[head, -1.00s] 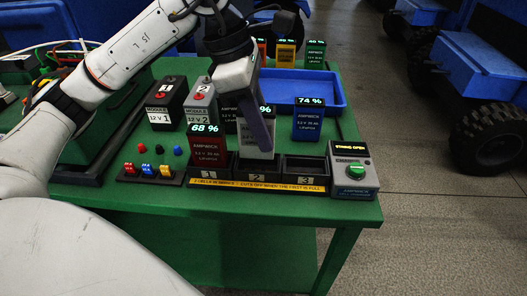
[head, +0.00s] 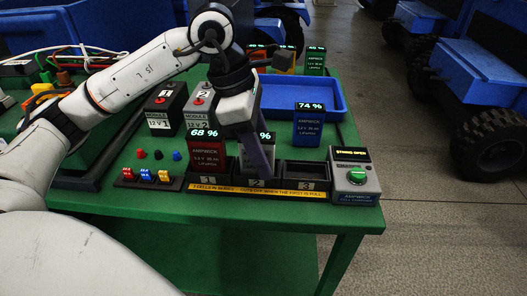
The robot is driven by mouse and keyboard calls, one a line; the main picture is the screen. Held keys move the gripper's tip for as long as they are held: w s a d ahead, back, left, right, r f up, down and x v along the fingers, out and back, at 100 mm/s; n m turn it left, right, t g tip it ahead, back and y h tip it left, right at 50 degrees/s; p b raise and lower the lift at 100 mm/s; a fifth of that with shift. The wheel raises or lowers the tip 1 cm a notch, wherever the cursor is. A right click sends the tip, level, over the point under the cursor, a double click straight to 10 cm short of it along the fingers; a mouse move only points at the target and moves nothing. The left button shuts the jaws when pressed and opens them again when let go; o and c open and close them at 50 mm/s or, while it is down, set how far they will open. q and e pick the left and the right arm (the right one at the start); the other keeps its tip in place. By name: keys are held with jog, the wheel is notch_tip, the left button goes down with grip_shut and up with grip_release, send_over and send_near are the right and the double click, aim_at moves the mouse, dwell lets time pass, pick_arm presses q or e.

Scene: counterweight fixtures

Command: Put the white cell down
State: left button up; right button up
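The white cell (head: 269,153) stands at slot 2 of the black three-slot holder (head: 304,171), mostly hidden behind my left gripper. Only the end of its display and part of its right side show. The display is level with that of the red cell (head: 207,158), which stands in slot 1 and reads 68 %. Slot 3 is empty. My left gripper (head: 256,152) points down over slot 2, with a dark finger in front of the white cell. It appears shut on the cell; the far finger is hidden. My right gripper is out of view.
A blue cell (head: 308,128) reading 74 % stands by the blue tray (head: 335,98). A grey box (head: 355,180) with a green knob reads "STRING OPEN" at right. Two module batteries (head: 166,108) and small coloured plugs (head: 146,175) are at left. Several cells stand behind the tray.

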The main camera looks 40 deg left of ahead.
pick_arm(q)
jog(key=shift+r, duration=0.25)
jog(key=p+v, duration=0.2)
jog(key=v, duration=0.8)
jog(key=shift+a+r, duration=0.1)
jog(key=shift+r, duration=0.1)
jog(key=shift+v, duration=0.75)
